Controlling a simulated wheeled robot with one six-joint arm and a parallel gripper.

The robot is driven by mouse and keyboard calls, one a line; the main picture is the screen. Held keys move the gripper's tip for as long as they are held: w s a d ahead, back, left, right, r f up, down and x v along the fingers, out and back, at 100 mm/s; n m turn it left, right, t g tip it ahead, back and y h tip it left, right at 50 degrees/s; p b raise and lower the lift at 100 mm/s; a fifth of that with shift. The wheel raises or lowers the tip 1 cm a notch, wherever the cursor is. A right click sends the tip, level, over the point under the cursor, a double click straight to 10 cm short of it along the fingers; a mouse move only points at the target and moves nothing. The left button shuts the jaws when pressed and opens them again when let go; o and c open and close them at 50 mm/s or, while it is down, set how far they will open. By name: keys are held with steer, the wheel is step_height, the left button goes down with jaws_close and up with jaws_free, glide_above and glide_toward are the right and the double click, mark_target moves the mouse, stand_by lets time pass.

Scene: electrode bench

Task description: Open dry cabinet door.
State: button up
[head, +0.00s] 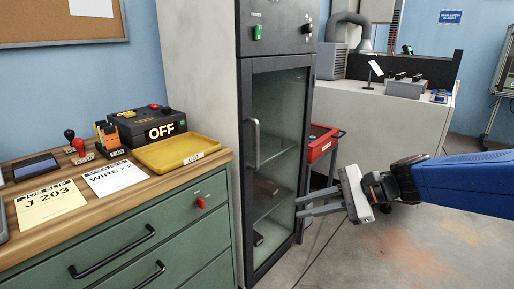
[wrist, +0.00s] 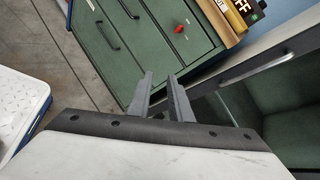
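The dry cabinet (head: 200,120) is tall and pale grey, with a dark front frame. Its glass door (head: 277,130) looks shut, and dark items show dimly on the shelves behind the glass. The vertical bar handle (head: 253,143) is on the door's left side; it also shows in the wrist view as a pale bar at the right (wrist: 270,62). My gripper (head: 298,206) is in front of the door's lower right part, lower than the handle and to its right. Its two fingers (wrist: 160,80) are apart, with nothing between them, and clear of the handle.
A green drawer bench (head: 150,235) stands left of the cabinet, with a yellow tray (head: 178,153), an OFF box (head: 150,126) and paper slips on top. A red cart (head: 322,143) stands behind the cabinet's right side. Floor (head: 400,255) at the lower right is clear.

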steer(key=w+d+r+m+t+y, duration=0.1)
steer(key=w+r+m+t+y, duration=0.15)
steer(key=w+m, duration=0.4)
steer(key=w+d+r+m+t+y, duration=0.1)
steer(key=w+r+m+t+y, duration=0.2)
steer(key=w, duration=0.7)
steer(key=h, duration=0.1)
glide_above(257, 166)
steer(key=shift+w+r, duration=0.3)
steer(key=shift+w, duration=0.05)
jaws_close()
